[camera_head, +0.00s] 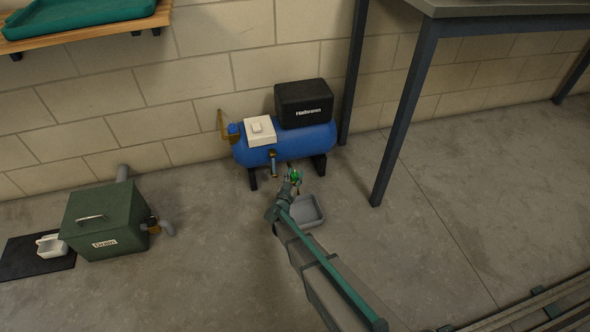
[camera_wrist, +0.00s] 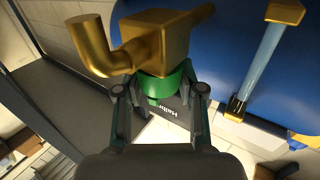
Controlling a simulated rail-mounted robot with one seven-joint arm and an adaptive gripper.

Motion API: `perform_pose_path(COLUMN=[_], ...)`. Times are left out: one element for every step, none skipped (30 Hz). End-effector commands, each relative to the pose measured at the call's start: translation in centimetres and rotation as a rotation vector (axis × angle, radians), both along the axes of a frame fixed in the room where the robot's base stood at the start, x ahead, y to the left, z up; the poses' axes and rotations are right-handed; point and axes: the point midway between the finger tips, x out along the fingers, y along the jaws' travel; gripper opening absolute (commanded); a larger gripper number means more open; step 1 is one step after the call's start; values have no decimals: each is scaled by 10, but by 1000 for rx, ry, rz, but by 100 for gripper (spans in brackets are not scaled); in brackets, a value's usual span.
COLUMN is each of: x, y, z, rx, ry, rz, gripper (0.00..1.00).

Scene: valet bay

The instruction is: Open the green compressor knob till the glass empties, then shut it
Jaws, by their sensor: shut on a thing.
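The green compressor knob (camera_wrist: 165,83) sits under a brass valve body (camera_wrist: 160,42) with a bent outlet in the wrist view. My gripper (camera_wrist: 160,93) is shut on the knob, one finger on each side. In the head view my gripper (camera_head: 292,182) reaches below the blue compressor tank (camera_head: 300,146), with a bit of green at its tip. The sight glass (camera_wrist: 262,58) is a pale blue tube between brass ends; it also shows in the head view (camera_head: 274,162). I cannot tell its liquid level.
A grey tray (camera_head: 310,214) lies on the floor beside my gripper. A black box (camera_head: 305,103) and a white box (camera_head: 260,132) top the tank. A table leg (camera_head: 398,125) stands to the right. A green drain box (camera_head: 105,220) and a white jug (camera_head: 50,246) are at left.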

Motion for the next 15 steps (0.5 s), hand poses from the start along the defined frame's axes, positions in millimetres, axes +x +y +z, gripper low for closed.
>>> perform_pose_path(x=[3,3,4,4,4,4,4,4,4,4,4,4,5,5,5], y=[3,3,3,3,3,3,3,3,3,3,3,3,3,3,3], z=[6,6,6,6,6,6,5,5,5,5,5,4,4,4,4], rx=[0,0,0,0,1,0,0,1,0,0,0,0,0,0,0], ry=[2,3,3,2,2,2,2,2,2,2,3,2,2,2,2], rz=[-31,-51,-79,-102,-124,-155,-178,-202,-233,-258,-284,-319,-347,-377,-415], gripper=[4,4,4,4,4,4,4,4,4,4,4,4,4,4,4])
